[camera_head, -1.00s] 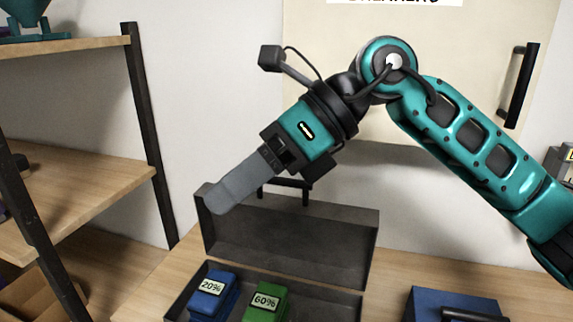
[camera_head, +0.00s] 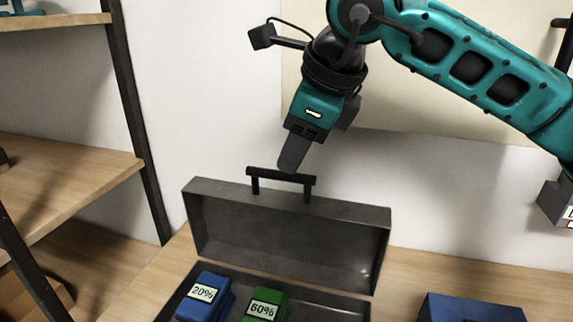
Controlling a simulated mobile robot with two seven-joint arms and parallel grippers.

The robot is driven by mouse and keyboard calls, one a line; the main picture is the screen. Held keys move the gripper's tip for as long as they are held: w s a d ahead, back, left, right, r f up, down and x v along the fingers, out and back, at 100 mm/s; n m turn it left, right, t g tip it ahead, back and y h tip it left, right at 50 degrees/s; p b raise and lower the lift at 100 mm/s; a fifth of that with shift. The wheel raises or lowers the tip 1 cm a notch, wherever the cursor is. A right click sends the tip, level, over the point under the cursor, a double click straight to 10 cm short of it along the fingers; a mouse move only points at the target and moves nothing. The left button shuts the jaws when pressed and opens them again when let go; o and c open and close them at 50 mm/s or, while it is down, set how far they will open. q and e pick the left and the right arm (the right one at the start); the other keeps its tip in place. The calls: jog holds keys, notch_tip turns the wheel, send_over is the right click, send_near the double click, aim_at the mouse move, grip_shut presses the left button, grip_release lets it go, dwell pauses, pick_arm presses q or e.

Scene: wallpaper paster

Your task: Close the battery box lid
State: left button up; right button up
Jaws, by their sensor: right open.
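The battery box is dark grey and stands on the wooden table, its lid (camera_head: 290,238) raised upright at the back. A black handle (camera_head: 281,174) sits on the lid's top edge. In the box's base (camera_head: 335,304) lie a blue battery (camera_head: 212,298) labelled 20% and a green battery (camera_head: 268,303) labelled 60%. My right gripper (camera_head: 292,158) points down at the handle, its fingertips just above or behind it. I cannot tell whether they touch it. The fingers overlap in this view and hold nothing visible. My left gripper is out of view.
A blue box (camera_head: 470,306) stands on the table (camera_head: 420,262) at the lower right. A wooden shelf (camera_head: 70,180) with dark posts stands on the left. A pale panel (camera_head: 420,90) is on the wall behind my right arm.

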aim_at(287, 177)
jog(key=shift+x, duration=2.25)
grip_shut()
